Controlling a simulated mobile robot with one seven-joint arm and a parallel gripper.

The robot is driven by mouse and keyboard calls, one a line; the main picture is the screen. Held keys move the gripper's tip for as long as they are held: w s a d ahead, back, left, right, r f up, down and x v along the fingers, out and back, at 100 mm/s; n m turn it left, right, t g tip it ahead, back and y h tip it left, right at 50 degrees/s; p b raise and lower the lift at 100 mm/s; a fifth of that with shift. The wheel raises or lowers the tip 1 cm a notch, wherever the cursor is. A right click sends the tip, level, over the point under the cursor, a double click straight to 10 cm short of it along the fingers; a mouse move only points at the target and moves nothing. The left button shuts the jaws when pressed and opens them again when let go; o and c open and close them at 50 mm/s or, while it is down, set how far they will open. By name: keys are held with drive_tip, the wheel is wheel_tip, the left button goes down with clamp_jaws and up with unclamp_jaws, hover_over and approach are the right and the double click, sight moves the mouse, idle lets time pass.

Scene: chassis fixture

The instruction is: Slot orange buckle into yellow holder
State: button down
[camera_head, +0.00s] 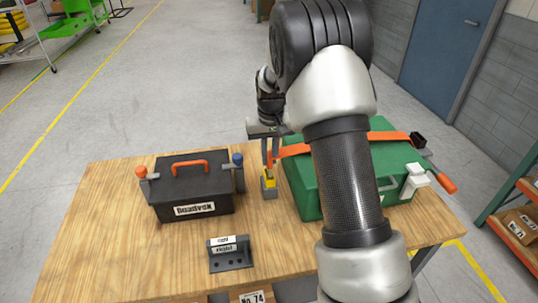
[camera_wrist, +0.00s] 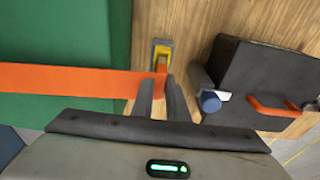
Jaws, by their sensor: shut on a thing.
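The yellow holder (camera_head: 268,182) stands on a grey base on the table, between the black box and the green case. In the wrist view the holder (camera_wrist: 161,44) is just beyond my fingertips. My gripper (camera_head: 270,162) points down over the holder and is shut on the orange buckle (camera_wrist: 161,68) at the end of the orange strap (camera_wrist: 70,80). The strap runs taut from the buckle across the green case (camera_head: 305,187). The buckle overlaps the near edge of the holder in the wrist view. I cannot tell whether it is inside or just above the holder.
A black box (camera_head: 192,190) with an orange handle stands left of the holder. A dark labelled bracket (camera_head: 230,254) sits at the front of the wooden table (camera_head: 110,232). My arm hides part of the green case. The table's left side is clear.

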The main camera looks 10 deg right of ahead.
drive_tip(key=shift+f+b, duration=0.8)
drive_tip(key=shift+f, duration=0.45)
drive_tip(key=c, duration=1.7)
unclamp_jaws()
drive_tip(key=shift+o, duration=0.2)
